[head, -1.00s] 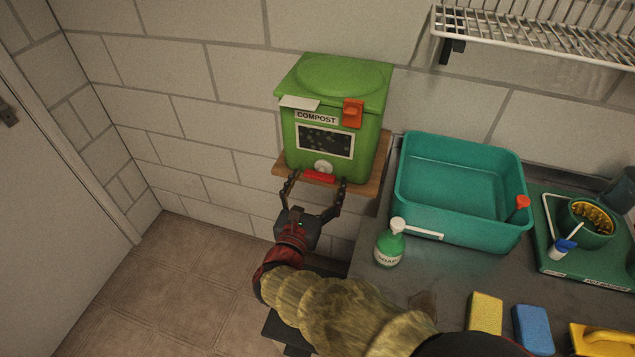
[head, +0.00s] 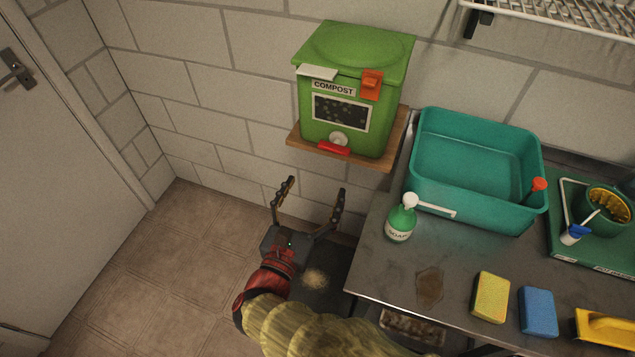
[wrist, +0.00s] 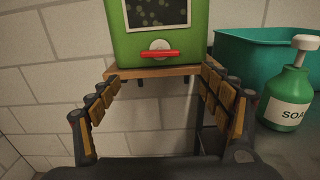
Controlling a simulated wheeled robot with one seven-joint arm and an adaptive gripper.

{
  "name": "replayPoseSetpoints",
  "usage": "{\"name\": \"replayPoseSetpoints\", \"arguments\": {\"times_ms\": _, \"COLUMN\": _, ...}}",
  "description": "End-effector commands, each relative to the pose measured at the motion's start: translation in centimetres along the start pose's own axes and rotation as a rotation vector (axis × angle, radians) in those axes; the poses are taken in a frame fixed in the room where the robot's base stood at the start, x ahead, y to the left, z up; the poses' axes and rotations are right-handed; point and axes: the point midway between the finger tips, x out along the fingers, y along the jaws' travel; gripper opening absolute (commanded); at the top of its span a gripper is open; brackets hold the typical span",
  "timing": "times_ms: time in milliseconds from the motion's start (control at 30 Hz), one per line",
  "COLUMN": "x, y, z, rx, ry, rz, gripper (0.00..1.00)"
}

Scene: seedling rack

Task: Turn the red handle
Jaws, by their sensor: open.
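The red handle (head: 334,148) lies level across a round white knob low on the front of the green compost bin (head: 385,120). In the wrist view the red handle (wrist: 146,54) is in plain sight, above and between the fingers. The bin stands on a small wooden wall shelf (head: 378,162). An orange latch (head: 371,85) is on the bin's upper front. My gripper (head: 317,191) is open and empty, below and in front of the shelf, apart from the handle. Its spread fingers also show in the wrist view (wrist: 160,88).
A metal counter (head: 385,268) is to the right, with a green soap bottle (head: 399,224) at its near left part and a teal basin (head: 478,212) behind. A yellow sponge (head: 491,297) and a blue sponge (head: 538,312) lie in front. The tiled floor at left is clear.

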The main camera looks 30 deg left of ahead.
Motion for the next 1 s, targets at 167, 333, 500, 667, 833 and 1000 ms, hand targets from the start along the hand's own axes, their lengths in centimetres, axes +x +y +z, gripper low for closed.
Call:
{"name": "replayPoseSetpoints", "arguments": {"times_ms": 167, "x": 0.0, "y": 0.0, "z": 0.0, "rx": 0.0, "ry": 0.0, "rz": 0.0, "gripper": 0.79}}
{"name": "replayPoseSetpoints", "arguments": {"times_ms": 333, "x": 0.1, "y": -0.1, "z": 0.4, "rx": 0.0, "ry": 0.0, "rz": -0.002, "gripper": 0.79}}
{"name": "replayPoseSetpoints", "arguments": {"times_ms": 500, "x": 0.8, "y": -0.3, "z": 0.8, "rx": -0.05, "ry": 0.016, "rz": -0.018, "gripper": 0.79}}
{"name": "replayPoseSetpoints", "arguments": {"times_ms": 667, "x": 1.7, "y": -0.3, "z": 0.8, "rx": -0.124, "ry": 0.035, "rz": -0.033, "gripper": 0.79}}
{"name": "replayPoseSetpoints", "arguments": {"times_ms": 833, "x": 2.5, "y": -0.4, "z": 0.7, "rx": -0.357, "ry": 0.048, "rz": -0.036, "gripper": 0.79}}
{"name": "replayPoseSetpoints", "arguments": {"times_ms": 1000, "x": 3.1, "y": -0.5, "z": 0.5, "rx": -0.759, "ry": 0.059, "rz": -0.027, "gripper": 0.79}}
